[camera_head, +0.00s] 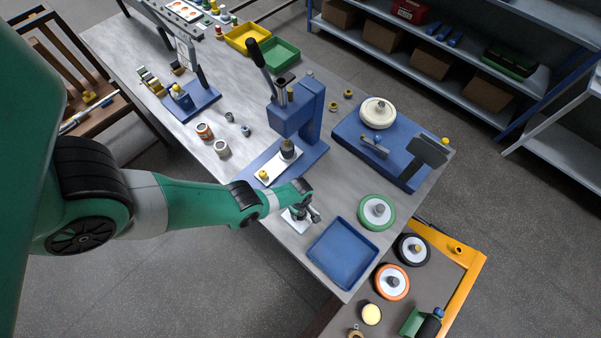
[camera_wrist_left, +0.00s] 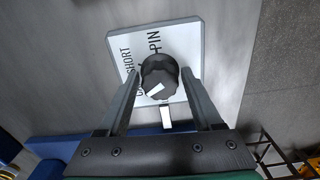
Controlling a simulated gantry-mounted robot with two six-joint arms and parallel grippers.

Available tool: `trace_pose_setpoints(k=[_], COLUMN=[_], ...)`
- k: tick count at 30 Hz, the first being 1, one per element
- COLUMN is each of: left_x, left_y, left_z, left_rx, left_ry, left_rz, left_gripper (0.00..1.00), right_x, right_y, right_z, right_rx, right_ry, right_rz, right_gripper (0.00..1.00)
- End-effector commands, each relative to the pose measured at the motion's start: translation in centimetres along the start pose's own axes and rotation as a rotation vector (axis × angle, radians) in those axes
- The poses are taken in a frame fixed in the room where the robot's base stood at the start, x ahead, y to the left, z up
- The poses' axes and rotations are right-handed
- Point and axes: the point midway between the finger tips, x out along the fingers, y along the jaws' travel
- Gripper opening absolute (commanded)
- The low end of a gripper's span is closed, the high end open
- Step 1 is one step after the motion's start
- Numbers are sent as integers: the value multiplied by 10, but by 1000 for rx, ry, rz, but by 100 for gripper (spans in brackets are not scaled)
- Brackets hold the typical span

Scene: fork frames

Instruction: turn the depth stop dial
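The depth stop dial is a dark round knob (camera_wrist_left: 160,72) with a white mark on top, on a square white plate (camera_wrist_left: 195,40). The plate carries the words "SHORT" and "PIN" and a third label mostly hidden by the knob and a finger. A small white tab shows beside the knob. In the head view the plate (camera_head: 293,223) lies on the bench, partly covered by my left gripper (camera_head: 311,215). My left gripper, also in the left wrist view (camera_wrist_left: 161,76), is open with a finger on either side of the knob. Contact is unclear. My right gripper is not in view.
A blue tray (camera_head: 343,252) and a green-rimmed wheel (camera_head: 376,212) are close to the right of the dial. A blue press (camera_head: 298,110) stands behind it. The bench's front edge is near. Cans (camera_head: 221,148) stand farther left.

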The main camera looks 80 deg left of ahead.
Motion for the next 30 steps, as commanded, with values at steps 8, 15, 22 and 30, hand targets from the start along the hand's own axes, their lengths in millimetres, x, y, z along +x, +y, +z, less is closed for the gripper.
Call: trace_pose_setpoints(k=[8, 15, 22, 30], left_x=[0, 0, 0, 0], left_y=[0, 0, 0, 0], left_z=[0, 0, 0, 0], left_rx=[0, 4, 57, 228], left_ry=[0, 0, 0, 0], left_rz=[0, 0, 0, 0], left_gripper=[14, 0, 0, 0], right_x=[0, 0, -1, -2], right_y=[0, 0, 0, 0], right_z=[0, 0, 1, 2], right_rx=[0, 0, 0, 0], right_ry=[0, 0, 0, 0], right_rz=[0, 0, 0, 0], right_gripper=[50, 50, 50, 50])
